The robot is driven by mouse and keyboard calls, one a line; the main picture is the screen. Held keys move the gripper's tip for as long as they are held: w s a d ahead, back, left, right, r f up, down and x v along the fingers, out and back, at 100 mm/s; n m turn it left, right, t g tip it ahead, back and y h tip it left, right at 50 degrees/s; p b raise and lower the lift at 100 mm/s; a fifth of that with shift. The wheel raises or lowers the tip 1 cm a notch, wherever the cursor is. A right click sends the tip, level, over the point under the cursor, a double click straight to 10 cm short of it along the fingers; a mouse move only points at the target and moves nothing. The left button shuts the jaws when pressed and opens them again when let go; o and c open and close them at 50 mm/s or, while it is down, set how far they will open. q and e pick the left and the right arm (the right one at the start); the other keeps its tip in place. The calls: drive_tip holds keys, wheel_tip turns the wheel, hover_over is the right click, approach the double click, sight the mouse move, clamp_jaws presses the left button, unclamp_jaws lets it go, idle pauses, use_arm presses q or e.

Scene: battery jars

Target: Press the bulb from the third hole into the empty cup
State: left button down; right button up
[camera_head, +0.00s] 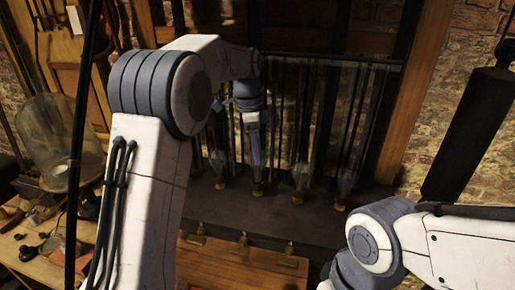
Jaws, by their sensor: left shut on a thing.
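A row of clear glass bulbs with brass-coloured bases stands on a dark ledge: the far-left bulb (218,166), one to the right of my gripper (300,179) and the far-right one (346,186). My left gripper (256,164) points down at the second place from the left. It is shut on a bulb (258,179), whose glass shows just below the fingertips and whose base is at the ledge. The exact contact is small and dark. I cannot tell which cup is empty. My right arm enters at lower right; its gripper is out of view.
A wooden box (240,268) with several brass fittings stands in front of the ledge. Dark upright rods and a wooden post (415,90) are behind the bulbs. A large glass jar (58,140) stands at left on a cluttered bench.

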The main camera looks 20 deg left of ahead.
use_arm(q)
drive_tip(key=shift+f+b, duration=0.4)
drive_tip(key=shift+f, duration=0.5)
drive_tip(key=shift+f, duration=0.15)
idle(0.8)
drive_tip(key=shift+c, duration=0.2)
unclamp_jaws()
drive_tip(key=r, duration=0.7)
drive_tip(key=a+r, duration=0.1)
drive_tip(key=r, duration=0.2)
drive_tip(key=shift+s+r+b, duration=0.2)
drive_tip(key=shift+s+b, duration=0.05)
drive_tip(key=shift+b, duration=0.05)
drive_tip(key=shift+f, duration=0.15)
